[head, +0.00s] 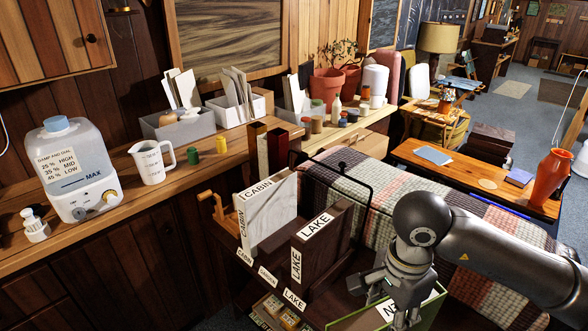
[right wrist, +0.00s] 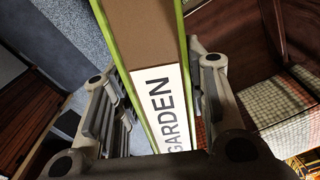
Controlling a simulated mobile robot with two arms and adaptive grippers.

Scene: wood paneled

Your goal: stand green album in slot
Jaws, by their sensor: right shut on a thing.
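The green album (head: 434,300) is at the bottom right of the head view, partly hidden by my right gripper (head: 388,298). Its brown spine with green edges and a white "GARDEN" label (right wrist: 165,105) shows in the right wrist view. My right gripper (right wrist: 162,85) is shut on it, one finger on each side. The rack holds a marbled white "CABIN" album (head: 270,215) and, to its right, a dark brown "LAKE" album (head: 325,240), both upright. The album is to the right of these. The slot under the album cannot be made out. My left gripper is not in view.
A thin black frame (head: 370,190) rises behind the albums. A patchwork-covered surface (head: 385,185) lies behind the rack. A wooden counter (head: 120,205) at left carries a humidifier (head: 75,170), a jug (head: 152,160) and bins. An orange vase (head: 553,180) stands at right.

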